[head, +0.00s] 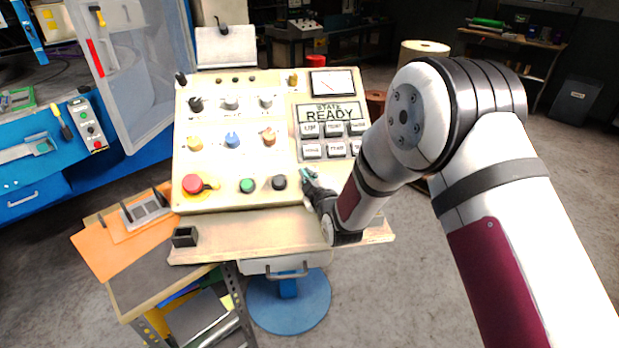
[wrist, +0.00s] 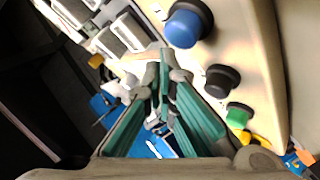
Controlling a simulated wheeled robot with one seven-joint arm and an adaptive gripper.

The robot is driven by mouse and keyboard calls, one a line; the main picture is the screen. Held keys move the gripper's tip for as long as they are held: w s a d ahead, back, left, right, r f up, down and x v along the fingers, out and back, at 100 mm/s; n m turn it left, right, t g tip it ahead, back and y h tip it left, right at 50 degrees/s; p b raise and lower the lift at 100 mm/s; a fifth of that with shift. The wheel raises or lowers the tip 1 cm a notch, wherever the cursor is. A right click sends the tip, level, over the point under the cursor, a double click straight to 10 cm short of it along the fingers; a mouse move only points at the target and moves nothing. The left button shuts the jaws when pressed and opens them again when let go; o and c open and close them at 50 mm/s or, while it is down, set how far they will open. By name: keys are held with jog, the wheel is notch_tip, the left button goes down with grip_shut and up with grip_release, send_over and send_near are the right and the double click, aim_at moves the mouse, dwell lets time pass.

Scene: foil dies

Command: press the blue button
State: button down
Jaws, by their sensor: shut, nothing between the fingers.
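The blue button (wrist: 187,25) is a round cap in a dark collar on the cream panel, at the top of the wrist view. It heads a line with a black button (wrist: 222,80) and a green button (wrist: 238,116). My gripper (wrist: 164,72) has teal fingers, is shut and empty, and its tips appear below and left of the blue cap. I cannot tell whether they touch anything. In the head view my gripper (head: 309,178) is right of the black button (head: 279,182) and appears to hide the blue button.
The control panel (head: 225,173) also carries a blue knob (head: 232,140), a red mushroom button (head: 194,184) and a READY display (head: 330,113) above grey keys. A ledge with a small black box (head: 185,236) runs along its front. Floor at the right is clear.

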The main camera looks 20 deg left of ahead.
dwell(0.3)
jog(key=r+p, duration=0.1)
jog(key=s+d+r+p, duration=0.1)
jog(key=s+r+p, duration=0.1)
jog(key=r, duration=0.1)
jog(key=shift+s+d, duration=0.2)
jog(key=shift+d, duration=0.05)
dwell(0.8)
